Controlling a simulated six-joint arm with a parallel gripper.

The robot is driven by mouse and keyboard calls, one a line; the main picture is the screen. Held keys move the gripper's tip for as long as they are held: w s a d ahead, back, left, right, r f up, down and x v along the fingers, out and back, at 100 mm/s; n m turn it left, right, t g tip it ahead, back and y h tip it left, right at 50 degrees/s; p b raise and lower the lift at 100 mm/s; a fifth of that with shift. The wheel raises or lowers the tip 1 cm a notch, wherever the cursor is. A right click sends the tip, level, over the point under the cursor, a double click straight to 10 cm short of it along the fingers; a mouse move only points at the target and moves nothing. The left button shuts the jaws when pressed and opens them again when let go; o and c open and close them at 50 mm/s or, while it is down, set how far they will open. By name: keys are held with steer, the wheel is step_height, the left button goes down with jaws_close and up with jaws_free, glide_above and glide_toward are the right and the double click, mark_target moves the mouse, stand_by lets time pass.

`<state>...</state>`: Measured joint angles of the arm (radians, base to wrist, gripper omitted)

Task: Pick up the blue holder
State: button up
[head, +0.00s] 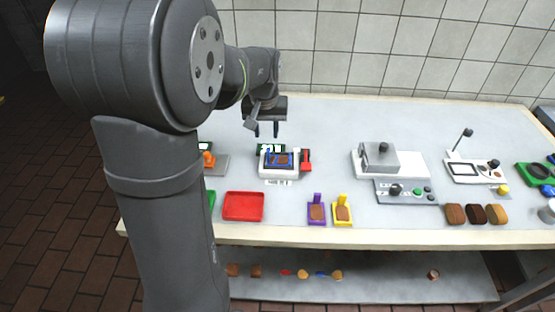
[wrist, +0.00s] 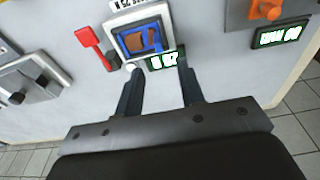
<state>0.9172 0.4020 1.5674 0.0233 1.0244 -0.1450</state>
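The blue holder (head: 268,160) sits in a white machine (head: 278,173) with a brown slice lying in it. In the wrist view the blue holder (wrist: 156,44) shows as a blue frame around the brown slice, inside the machine's square recess. My gripper (head: 266,132) is above and behind the machine in the head view, fingers pointing down. In the wrist view my gripper (wrist: 160,69) has its two fingers apart with nothing between them. The fingertips stop short of the holder in the picture, near the green display.
A red lever (head: 306,160) stands beside the machine, and a green display (head: 270,148) is behind it. A purple holder (head: 316,212), a yellow holder (head: 342,213) and a red tray (head: 243,206) lie in front. A grey press (head: 380,158) stands to the right.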

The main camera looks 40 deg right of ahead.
mark_target(268, 150)
steer(key=f, duration=0.3)
steer(key=d+f, duration=0.1)
steer(key=f, duration=0.2)
steer(key=w+f, duration=0.1)
steer(key=f, duration=0.2)
steer(key=shift+d+f, duration=0.15)
steer(key=shift+f, duration=0.25)
jaws_close()
